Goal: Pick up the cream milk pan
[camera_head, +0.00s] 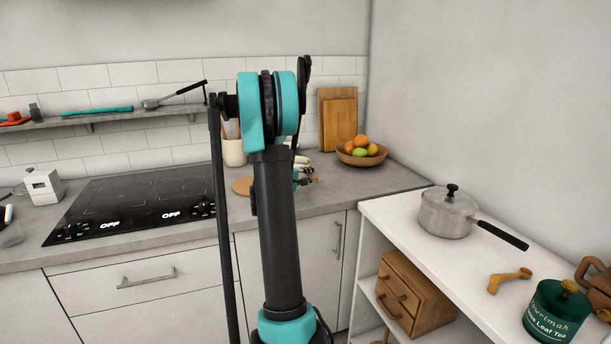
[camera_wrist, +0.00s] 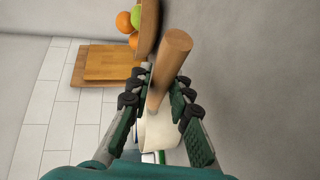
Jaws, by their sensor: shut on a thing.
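The cream milk pan (camera_wrist: 158,134) shows in the wrist view as a pale body low between my fingers, partly hidden by them. Its round wooden handle (camera_wrist: 170,62) points up toward the top of the picture. My gripper (camera_wrist: 160,88) has one dark finger on each side of the handle and is shut on it. In the head view my arm hides most of the gripper and the pan. I cannot tell there whether the pan touches the counter.
A fruit bowl (camera_head: 361,154) and wooden cutting boards (camera_head: 338,122) stand at the back of the counter. A cream utensil crock (camera_head: 233,152) is left of my arm, near the black hob (camera_head: 140,203). A lidded steel pot (camera_head: 447,214) stands on the white shelf unit at right.

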